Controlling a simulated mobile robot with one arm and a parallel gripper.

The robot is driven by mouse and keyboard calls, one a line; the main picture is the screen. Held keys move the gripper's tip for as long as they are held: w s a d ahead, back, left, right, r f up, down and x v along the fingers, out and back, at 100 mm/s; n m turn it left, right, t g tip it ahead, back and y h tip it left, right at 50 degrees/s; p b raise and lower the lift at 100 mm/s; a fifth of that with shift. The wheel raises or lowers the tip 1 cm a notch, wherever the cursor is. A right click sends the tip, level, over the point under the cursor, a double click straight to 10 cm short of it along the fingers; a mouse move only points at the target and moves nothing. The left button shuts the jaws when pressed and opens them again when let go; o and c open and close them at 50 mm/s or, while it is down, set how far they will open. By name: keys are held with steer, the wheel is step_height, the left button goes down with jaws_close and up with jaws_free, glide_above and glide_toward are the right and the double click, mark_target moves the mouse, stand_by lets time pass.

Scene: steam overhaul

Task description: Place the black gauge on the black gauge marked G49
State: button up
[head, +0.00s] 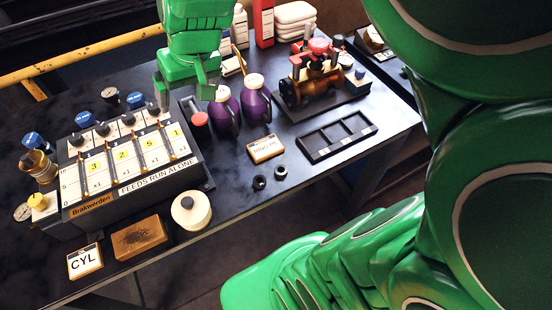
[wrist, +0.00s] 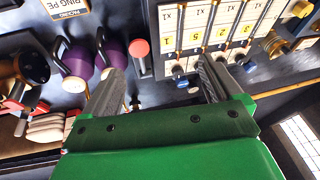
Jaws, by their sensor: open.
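My gripper (head: 186,92) is open and empty, pointing down beside the back right corner of the feed box. In the wrist view its two grey fingers (wrist: 162,78) stand wide apart, with that box's edge beyond them. Another round dial (head: 373,37) is at the far right. I cannot read a G49 mark on any of them, nor tell which is the loose black gauge.
The feed box (head: 125,160) with numbered columns fills the table's left. Purple jugs (head: 224,108) and a red-capped cylinder (head: 199,118) stand close to my gripper. A brass valve (head: 310,85), a black tray (head: 338,137) and small black rings (head: 280,172) lie right. Bare table shows between.

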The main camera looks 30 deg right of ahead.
steer(key=s+d+f+g+h, duration=0.1)
steer(key=s+d+f+g, duration=0.1)
steer(key=s, duration=0.8)
steer(key=s+d+f+m+g+h, duration=0.1)
steer(key=s+d+f+g, duration=0.2)
steer(key=s, duration=0.8)
steer(key=shift+s+d+f, duration=0.2)
steer(key=shift+d+f, duration=0.05)
steer(key=shift+d, duration=0.95)
